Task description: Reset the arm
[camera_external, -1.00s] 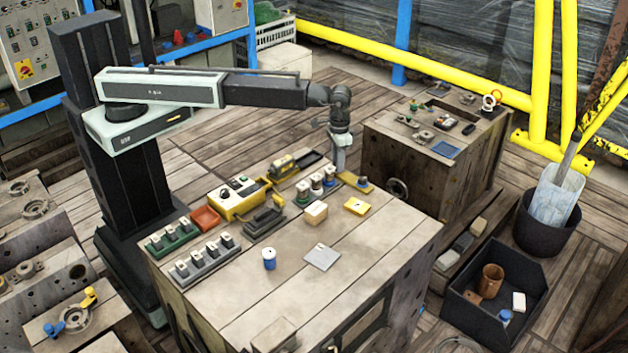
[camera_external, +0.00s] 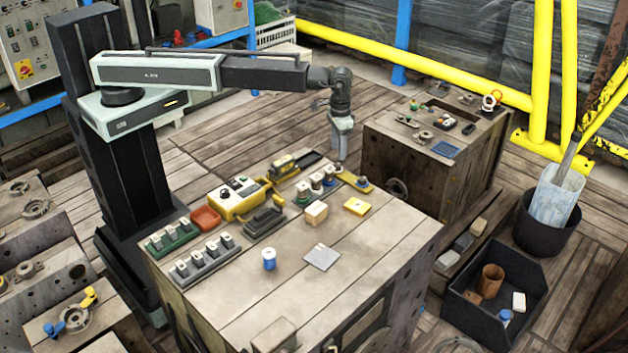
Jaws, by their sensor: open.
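My gripper (camera_external: 341,156) hangs pointing down at the far right corner of the wooden workbench (camera_external: 240,300), beyond the small racked parts. My arm stretches right from its dark column, nearly level. The jaws are open and small in the picture; I see nothing held between them. Below and just in front of them is a yellow strip (camera_external: 350,178) with a small blue-topped piece (camera_external: 364,184) at its end. I cannot tell how far above the strip the fingertips are.
A second wooden block table (camera_external: 385,150) stands close on the right. A black bin (camera_external: 462,318) is on the floor.

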